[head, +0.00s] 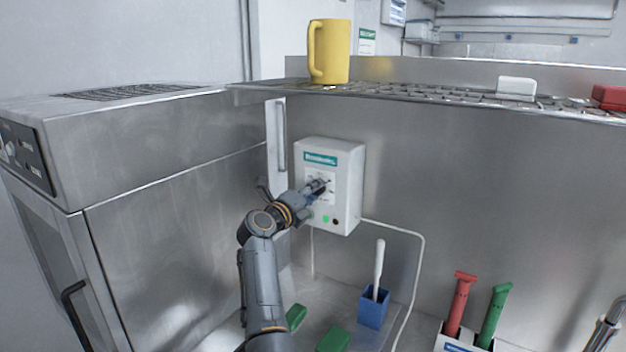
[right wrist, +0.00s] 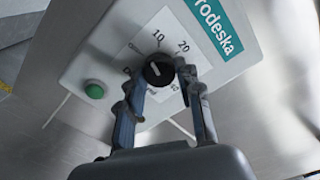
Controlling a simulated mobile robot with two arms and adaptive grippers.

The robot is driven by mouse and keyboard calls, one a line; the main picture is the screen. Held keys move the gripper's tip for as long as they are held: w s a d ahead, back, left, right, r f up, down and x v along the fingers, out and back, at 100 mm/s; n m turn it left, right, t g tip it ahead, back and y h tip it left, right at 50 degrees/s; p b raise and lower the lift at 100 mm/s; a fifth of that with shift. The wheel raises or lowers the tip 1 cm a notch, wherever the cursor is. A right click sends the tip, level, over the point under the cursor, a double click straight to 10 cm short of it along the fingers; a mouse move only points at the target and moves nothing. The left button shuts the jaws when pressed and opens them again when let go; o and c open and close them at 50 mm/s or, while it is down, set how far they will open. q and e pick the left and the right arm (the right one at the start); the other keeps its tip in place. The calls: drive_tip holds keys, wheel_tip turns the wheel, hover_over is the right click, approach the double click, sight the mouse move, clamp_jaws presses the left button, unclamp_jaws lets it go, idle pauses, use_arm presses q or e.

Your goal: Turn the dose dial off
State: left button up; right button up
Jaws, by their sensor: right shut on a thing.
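A white control box (head: 350,180) with a teal label hangs on the steel wall. The dose dial, a round black knob (right wrist: 158,70) with a white pointer mark, sits on its printed face, which shows 10 and 20 in the right wrist view. My right gripper (head: 316,188) is at the box face. In the right wrist view the gripper (right wrist: 158,76) has one finger on each side of the knob and is shut on it. The fingers hide part of the scale, and the knob is hidden in the head view. My left gripper is not in view.
A green button (right wrist: 93,90) is close beside the left finger. A white cable runs from the box. Below stand a blue holder (head: 373,308) with a white-handled tool and red and green handled tools (head: 460,300). A yellow mug (head: 330,52) stands on the shelf above.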

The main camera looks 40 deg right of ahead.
drive_tip(key=shift+n+p, duration=2.6)
drive_tip(key=shift+p, duration=0.3)
drive_tip(key=o, duration=1.2)
drive_tip(key=shift+c, duration=0.2)
